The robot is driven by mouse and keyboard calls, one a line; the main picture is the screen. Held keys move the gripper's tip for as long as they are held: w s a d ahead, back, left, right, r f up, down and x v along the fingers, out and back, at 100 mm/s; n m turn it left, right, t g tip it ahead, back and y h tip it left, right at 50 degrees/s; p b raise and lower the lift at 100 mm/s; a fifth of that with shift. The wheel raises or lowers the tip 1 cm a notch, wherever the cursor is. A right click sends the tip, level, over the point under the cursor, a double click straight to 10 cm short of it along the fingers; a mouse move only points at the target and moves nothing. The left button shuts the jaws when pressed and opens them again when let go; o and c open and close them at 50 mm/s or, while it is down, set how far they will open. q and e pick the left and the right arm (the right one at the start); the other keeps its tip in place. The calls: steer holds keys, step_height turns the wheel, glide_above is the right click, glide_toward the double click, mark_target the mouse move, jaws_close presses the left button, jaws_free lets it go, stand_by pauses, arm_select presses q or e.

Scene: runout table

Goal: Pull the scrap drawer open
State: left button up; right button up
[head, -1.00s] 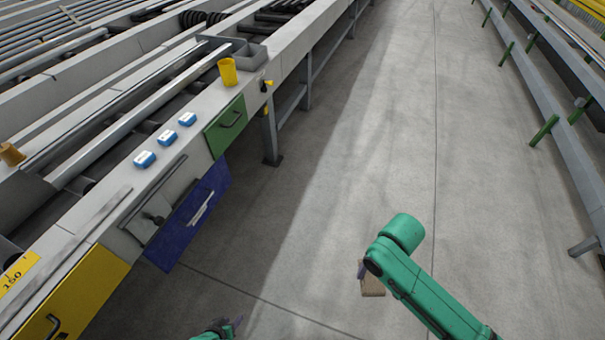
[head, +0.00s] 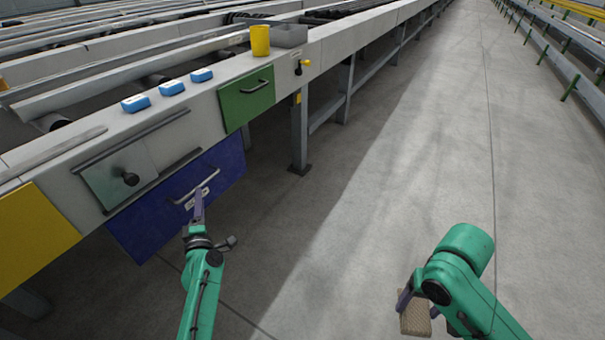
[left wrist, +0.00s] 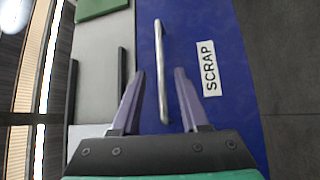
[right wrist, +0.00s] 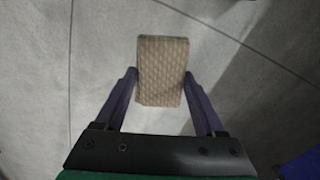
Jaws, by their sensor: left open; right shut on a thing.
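The scrap drawer (head: 222,168) is the blue front low on the table's side, with a pale bar handle and a white label. In the left wrist view the blue front (left wrist: 215,25) carries a label reading SCRAP (left wrist: 209,68) beside the metal bar handle (left wrist: 161,75). The drawer looks closed. My left gripper (left wrist: 161,72) is open, its fingers on either side of the handle's near end; contact cannot be told. It also shows in the head view (head: 198,192). My right gripper (right wrist: 160,75) is shut on a tan textured block (right wrist: 162,60), held over the floor, away from the table.
A green drawer (head: 246,98), a grey sliding panel with a black knob (head: 131,179) and a yellow panel (head: 32,235) flank the blue one. The floor aisle is clear.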

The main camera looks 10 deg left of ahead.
mark_target(200, 184)
arm_select(q)
steer(key=b+x, duration=0.1)
steer(key=x, duration=0.5)
steer(key=shift+w+a, duration=0.15)
steer(key=shift+w, duration=0.2)
jaws_close()
steer(key=shift+f, duration=0.1)
stand_by(0.8)
